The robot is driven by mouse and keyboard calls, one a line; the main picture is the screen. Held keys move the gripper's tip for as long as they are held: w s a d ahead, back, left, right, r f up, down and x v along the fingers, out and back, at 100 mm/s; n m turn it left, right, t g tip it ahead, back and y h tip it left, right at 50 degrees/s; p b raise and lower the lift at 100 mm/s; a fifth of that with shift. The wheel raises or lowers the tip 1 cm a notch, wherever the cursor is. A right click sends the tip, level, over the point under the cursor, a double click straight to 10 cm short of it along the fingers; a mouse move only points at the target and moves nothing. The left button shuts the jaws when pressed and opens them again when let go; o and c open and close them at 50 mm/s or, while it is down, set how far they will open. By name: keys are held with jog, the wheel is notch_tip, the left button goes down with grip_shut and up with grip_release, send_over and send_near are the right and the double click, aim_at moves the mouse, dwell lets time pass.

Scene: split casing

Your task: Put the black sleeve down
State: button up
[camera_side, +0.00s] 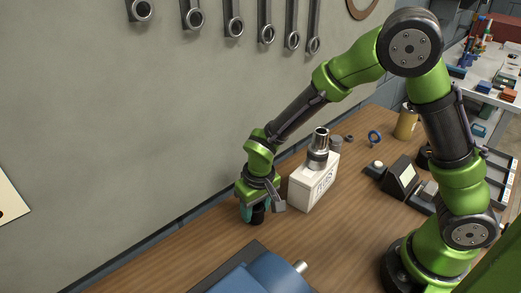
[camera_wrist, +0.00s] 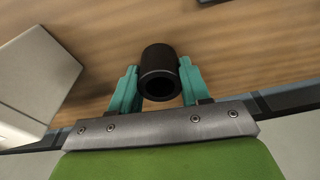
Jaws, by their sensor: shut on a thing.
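The black sleeve (camera_wrist: 158,62) is a short, dark hollow cylinder. In the wrist view it sits between the two teal fingers of my gripper (camera_wrist: 158,88), with its open end facing the camera. My gripper is shut on it. In the side view my gripper (camera_side: 255,212) is low over the wooden table near the wall, and the sleeve (camera_side: 257,215) shows as a dark shape between the fingers. I cannot tell whether its bottom touches the table.
A white box (camera_side: 314,183) with a metal fitting (camera_side: 319,143) on top stands just right of my gripper. A blue casing (camera_side: 262,275) lies at the front. Wrenches (camera_side: 234,20) hang on the wall behind. Bare tabletop (camera_side: 185,245) lies to the left.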

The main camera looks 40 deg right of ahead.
jog(key=o, duration=1.2)
notch_tip(320, 180, up, 12)
jog(key=s, duration=0.1)
jog(key=s+d+r+m+t+y, duration=0.2)
jog(key=s+d+r+t, duration=0.3)
jog(key=s+d+r, duration=0.4)
jog(key=s+r, duration=0.2)
jog(key=s, duration=0.2)
jog(key=shift+d+m+t, duration=0.35)
jog(key=shift+m+t, duration=0.05)
